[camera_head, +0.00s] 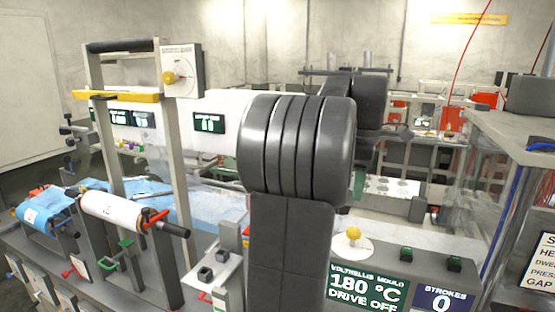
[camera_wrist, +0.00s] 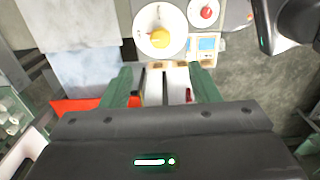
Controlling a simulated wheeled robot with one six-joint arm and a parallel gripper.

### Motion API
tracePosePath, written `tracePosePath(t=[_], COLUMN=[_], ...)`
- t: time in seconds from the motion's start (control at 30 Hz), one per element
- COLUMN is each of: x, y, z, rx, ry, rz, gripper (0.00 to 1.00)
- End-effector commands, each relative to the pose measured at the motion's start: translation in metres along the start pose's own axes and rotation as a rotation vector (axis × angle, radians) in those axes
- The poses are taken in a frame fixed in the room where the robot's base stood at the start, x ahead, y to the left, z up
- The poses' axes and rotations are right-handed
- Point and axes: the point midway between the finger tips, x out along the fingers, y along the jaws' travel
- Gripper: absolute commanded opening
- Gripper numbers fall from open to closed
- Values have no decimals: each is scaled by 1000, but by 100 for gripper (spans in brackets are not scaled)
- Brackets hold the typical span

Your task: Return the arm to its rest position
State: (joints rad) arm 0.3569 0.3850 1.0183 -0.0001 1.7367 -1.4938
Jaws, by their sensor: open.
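My arm (camera_head: 300,150) is dark grey and rises through the middle of the head view, folding back toward the bench behind it. My gripper (camera_wrist: 161,80) shows in the wrist view with two green fingers spread wide apart. It is open, and I see nothing held. Pale and wooden-looking parts show below the gap; their distance from the fingers is hard to judge.
A machine with a yellow bar (camera_head: 118,96), a white roll (camera_head: 112,211) and blue film (camera_head: 47,206) stands left. A mould panel (camera_head: 370,283) is in front. A grey cabinet (camera_head: 515,128) stands right. A yellow knob (camera_wrist: 160,41) and red knob (camera_wrist: 206,12) lie beyond the fingers.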

Motion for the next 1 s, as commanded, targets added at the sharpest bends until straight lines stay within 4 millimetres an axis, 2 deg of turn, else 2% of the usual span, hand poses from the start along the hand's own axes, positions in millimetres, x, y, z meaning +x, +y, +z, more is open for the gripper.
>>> tracePosePath(t=[0.4, 0.53, 0.73, 1.0], x=[80, 100, 119, 122], y=[-1, -1, -1, -1], z=[0, 0, 0, 0], rx=[1, 1, 1, 5], ry=[0, 0, 0, 0], rz=[-6, -6, -3, -1], gripper=[55, 55, 55, 55])
